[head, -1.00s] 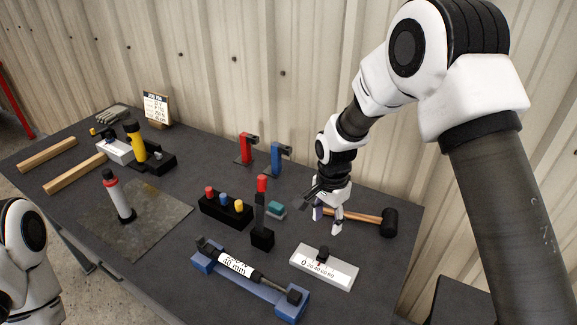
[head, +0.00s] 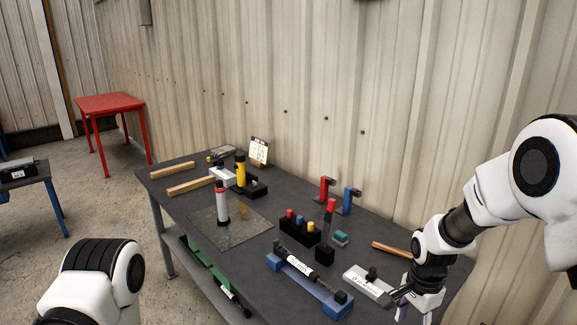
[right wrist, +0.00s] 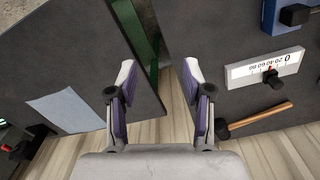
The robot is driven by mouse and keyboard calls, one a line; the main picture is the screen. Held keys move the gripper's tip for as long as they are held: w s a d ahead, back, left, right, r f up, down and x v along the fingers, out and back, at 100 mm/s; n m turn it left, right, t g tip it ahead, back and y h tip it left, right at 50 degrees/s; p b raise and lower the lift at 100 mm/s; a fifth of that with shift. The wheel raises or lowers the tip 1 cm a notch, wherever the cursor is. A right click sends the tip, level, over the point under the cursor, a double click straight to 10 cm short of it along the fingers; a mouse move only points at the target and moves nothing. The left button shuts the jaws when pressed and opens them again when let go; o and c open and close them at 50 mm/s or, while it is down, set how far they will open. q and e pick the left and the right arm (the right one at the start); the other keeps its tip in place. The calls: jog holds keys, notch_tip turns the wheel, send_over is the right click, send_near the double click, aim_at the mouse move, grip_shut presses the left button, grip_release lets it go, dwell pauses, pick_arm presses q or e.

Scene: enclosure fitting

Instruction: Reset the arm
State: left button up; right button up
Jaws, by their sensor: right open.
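My right gripper (head: 415,306) is at the near right end of the dark workbench (head: 185,181), beside the white gauge block (head: 366,281). In the right wrist view my right gripper (right wrist: 158,78) is open, with nothing between its purple-padded fingers. My left arm shows at the lower left of the head view, but its gripper is out of frame. A hammer's wooden handle (head: 390,249) lies behind my right arm, which hides its head. The hammer (right wrist: 255,119) and gauge block (right wrist: 265,68) lie to the right in the wrist view.
The bench holds a blue cradle with a labelled cylinder (head: 298,266), a black rack with coloured tops (head: 299,233), red (head: 325,188) and blue (head: 348,198) stands and a red-topped bottle (head: 222,204). A corrugated wall is behind. A red table (head: 108,101) stands far left.

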jog(key=s+f+n, duration=0.5)
jog(key=s+f, duration=0.4)
jog(key=f, duration=0.5)
jog(key=s+a+f+n, duration=0.1)
jog(key=s+f+n, duration=0.3)
jog(key=s, duration=0.6)
jog(key=s+f+n, duration=0.3)
jog(key=s, duration=0.7)
pick_arm(q)
notch_tip(320, 180, down, 6)
jog(key=b, duration=0.6)
jog(key=shift+s, duration=0.45)
pick_arm(e)
notch_tip(320, 180, down, 6)
jog(key=shift+s+a+f+n, duration=0.15)
jog(key=shift+s+f+n, duration=0.1)
jog(key=shift+s+n, duration=0.2)
